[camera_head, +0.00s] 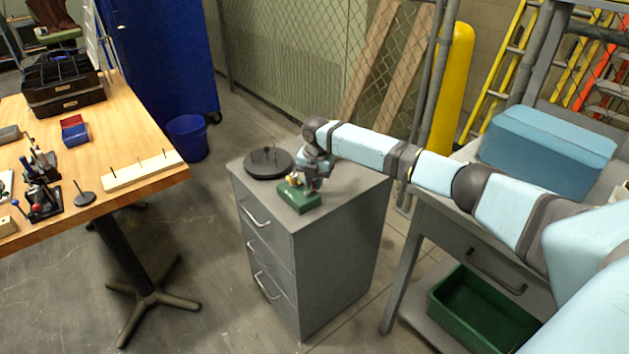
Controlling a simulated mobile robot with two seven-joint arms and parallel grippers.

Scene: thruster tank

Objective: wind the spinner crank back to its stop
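A small green block-shaped unit (298,198), which I take to be the spinner, sits near the front edge of the grey drawer cabinet's top (345,185). A small yellowish part shows on top of it, beside my gripper. The crank itself is too small and too covered to make out. My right gripper (309,185) points down at the right side of the green unit, close against it. Whether its fingers are open or hold the crank cannot be seen. My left gripper is not in view.
A dark round disc with an upright pin (268,163) lies behind the green unit on the cabinet. A wooden table (135,125) with tools stands left. A grey bench with a blue box (548,150) and a green bin (485,310) stands right. Floor between table and cabinet is clear.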

